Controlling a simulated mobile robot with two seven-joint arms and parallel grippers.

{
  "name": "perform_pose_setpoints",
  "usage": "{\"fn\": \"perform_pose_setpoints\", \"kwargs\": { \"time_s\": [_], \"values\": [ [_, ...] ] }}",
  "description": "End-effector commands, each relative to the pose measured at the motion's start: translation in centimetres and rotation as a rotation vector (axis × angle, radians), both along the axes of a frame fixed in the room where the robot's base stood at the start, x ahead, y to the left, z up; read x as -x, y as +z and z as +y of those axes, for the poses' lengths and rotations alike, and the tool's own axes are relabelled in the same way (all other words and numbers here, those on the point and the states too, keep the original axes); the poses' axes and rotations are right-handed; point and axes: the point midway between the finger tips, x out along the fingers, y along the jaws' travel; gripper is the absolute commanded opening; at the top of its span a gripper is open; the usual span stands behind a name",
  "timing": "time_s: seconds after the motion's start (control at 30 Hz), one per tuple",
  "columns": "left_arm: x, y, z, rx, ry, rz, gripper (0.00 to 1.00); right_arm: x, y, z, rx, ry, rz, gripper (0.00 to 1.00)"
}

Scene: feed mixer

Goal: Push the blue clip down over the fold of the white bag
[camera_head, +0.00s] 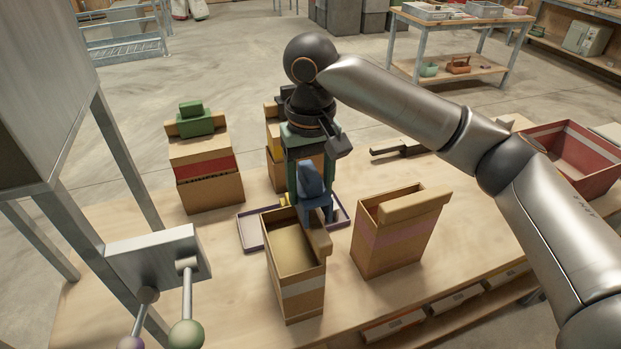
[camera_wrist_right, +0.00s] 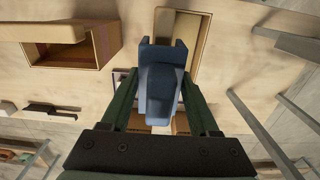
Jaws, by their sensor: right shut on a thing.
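My right gripper (camera_head: 312,188) is shut on the blue clip (camera_head: 311,186), which points jaws-down. The clip also shows between the fingers in the right wrist view (camera_wrist_right: 160,82). The bag with the white band (camera_head: 301,287) stands open on the table just below the clip. Its folded top edge (camera_head: 321,241) lies along its right side, and the clip is over the far end of that fold. I cannot tell whether clip and fold touch. In the wrist view the bag (camera_wrist_right: 203,50) is partly hidden behind the clip. My left gripper is out of view.
A pink-banded bag (camera_head: 389,239) stands open close on the right. A red-banded bag (camera_head: 207,185) with a green clip (camera_head: 194,119) stands at the back left. A purple-rimmed tray (camera_head: 247,237) lies behind the white-banded bag. A lever box (camera_head: 155,262) is at the left.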

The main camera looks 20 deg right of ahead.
Motion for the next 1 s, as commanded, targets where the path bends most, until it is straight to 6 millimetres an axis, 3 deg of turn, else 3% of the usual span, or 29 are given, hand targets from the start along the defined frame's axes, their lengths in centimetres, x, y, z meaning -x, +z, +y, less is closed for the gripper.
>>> {"fn": "perform_pose_setpoints", "kwargs": {
  "time_s": [1.0],
  "values": [
    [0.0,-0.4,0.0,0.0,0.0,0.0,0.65,0.0,-4.7,0.0,0.0,0.0,0.001,0.09]
  ]
}}
